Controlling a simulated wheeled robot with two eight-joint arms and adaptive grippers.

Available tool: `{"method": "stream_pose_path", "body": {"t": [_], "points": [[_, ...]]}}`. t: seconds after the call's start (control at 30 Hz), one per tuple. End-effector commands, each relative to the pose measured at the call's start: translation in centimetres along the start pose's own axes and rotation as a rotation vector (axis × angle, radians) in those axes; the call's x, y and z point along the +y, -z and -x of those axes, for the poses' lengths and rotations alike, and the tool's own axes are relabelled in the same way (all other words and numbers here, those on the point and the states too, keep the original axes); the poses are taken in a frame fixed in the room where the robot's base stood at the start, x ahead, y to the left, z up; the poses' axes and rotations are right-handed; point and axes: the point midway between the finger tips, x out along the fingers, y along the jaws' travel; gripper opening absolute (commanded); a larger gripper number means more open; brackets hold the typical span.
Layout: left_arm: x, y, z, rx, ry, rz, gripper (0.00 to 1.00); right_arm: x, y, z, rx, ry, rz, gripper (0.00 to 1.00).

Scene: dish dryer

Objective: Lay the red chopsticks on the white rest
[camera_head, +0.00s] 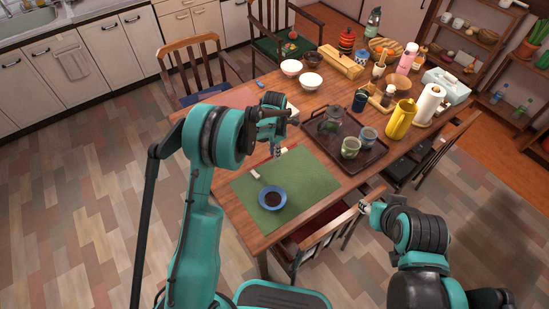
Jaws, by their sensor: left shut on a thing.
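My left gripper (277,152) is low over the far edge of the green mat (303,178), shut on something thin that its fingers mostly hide. A faint reddish line beside the fingers fits the red chopsticks, but it is too small to be sure. A small white piece (255,174) lies on the mat near the blue bowl (272,198); I cannot tell whether it is the white rest. Another small white spot shows right by the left fingertips. My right gripper (363,207) is off the table's near right side, by a chair back, and its jaws are unclear.
A dark tray (375,156) with green and grey cups stands right of the mat. A yellow pitcher (400,119) and a paper roll (429,104) stand farther right. White bowls (291,67) are at the back. The mat's right part is clear.

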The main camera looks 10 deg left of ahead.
Motion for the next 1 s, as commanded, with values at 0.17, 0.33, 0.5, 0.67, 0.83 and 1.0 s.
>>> {"method": "stream_pose_path", "body": {"t": [0.17,0.33,0.5,0.67,0.83,1.0], "points": [[0.0,0.0,-3.1,0.000,0.000,0.000,0.03,0.0,-0.9,-1.2,0.000,0.000,0.000,0.40],[0.0,0.0,-3.3,0.000,0.000,0.000,0.03,0.0,-0.8,-1.1,0.000,0.000,0.000,0.40],[0.0,0.0,-3.4,0.000,0.000,0.000,0.03,0.0,-0.9,-1.2,0.000,0.000,0.000,0.40],[0.0,0.0,-4.0,0.000,0.000,0.000,0.03,0.0,-1.2,-1.7,0.000,0.000,0.000,0.40],[0.0,0.0,-4.5,0.000,0.000,0.000,0.03,0.0,-1.5,-2.0,0.000,0.000,0.000,0.40],[0.0,0.0,-4.4,0.000,0.000,0.000,0.33,0.0,-1.4,-2.0,0.000,0.000,0.000,0.40]]}}
